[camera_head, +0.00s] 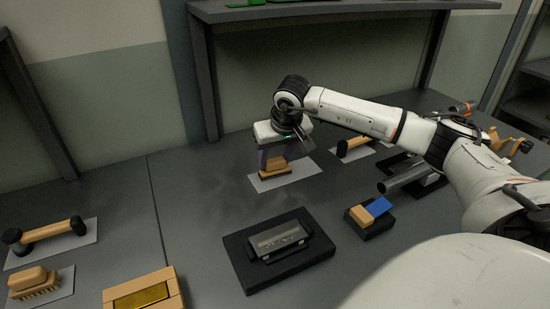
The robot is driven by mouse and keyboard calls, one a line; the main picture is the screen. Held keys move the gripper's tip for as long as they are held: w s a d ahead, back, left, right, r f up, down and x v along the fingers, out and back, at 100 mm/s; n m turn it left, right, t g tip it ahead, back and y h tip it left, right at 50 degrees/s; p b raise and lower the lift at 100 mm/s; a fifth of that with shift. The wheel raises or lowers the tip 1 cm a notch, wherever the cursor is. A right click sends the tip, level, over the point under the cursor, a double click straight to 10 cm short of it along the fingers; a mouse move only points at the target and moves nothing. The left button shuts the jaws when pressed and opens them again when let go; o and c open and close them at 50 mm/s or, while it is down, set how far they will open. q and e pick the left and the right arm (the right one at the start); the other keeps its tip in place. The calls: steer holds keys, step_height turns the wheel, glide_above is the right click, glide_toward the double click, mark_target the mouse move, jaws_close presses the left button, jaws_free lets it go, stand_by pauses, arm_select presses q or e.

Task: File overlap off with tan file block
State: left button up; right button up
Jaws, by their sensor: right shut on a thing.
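The tan file block (274,165) stands on a light mat (305,167) at the back middle of the bench. My right gripper (273,158) reaches down over it from above and is shut on it; the fingers partly hide its upper part. The block is at the mat, and I cannot tell whether it is touching or slightly lifted. A dark grey metal workpiece (279,238) lies on a black base plate (245,271) nearer the front. The overlap itself is too small to make out. My left gripper is not in view.
A blue and tan block on a black base (368,228) stands right of the plate. A tan brush (34,282), a hammer-like tool (45,233) and a tan tray with a yellow inset (143,295) lie at left. A grey tube (405,177) lies under my right arm. The bench left of middle is clear.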

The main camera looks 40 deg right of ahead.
mark_target(275, 160)
step_height(275, 160, up, 3)
steer(key=shift+r+p, duration=0.2)
steer(key=shift+p, duration=0.9)
step_height(275, 160, up, 5)
steer(key=p, duration=0.3)
steer(key=shift+p, duration=0.35)
steer(key=shift+r+p, duration=0.3)
steer(key=shift+r, duration=0.55)
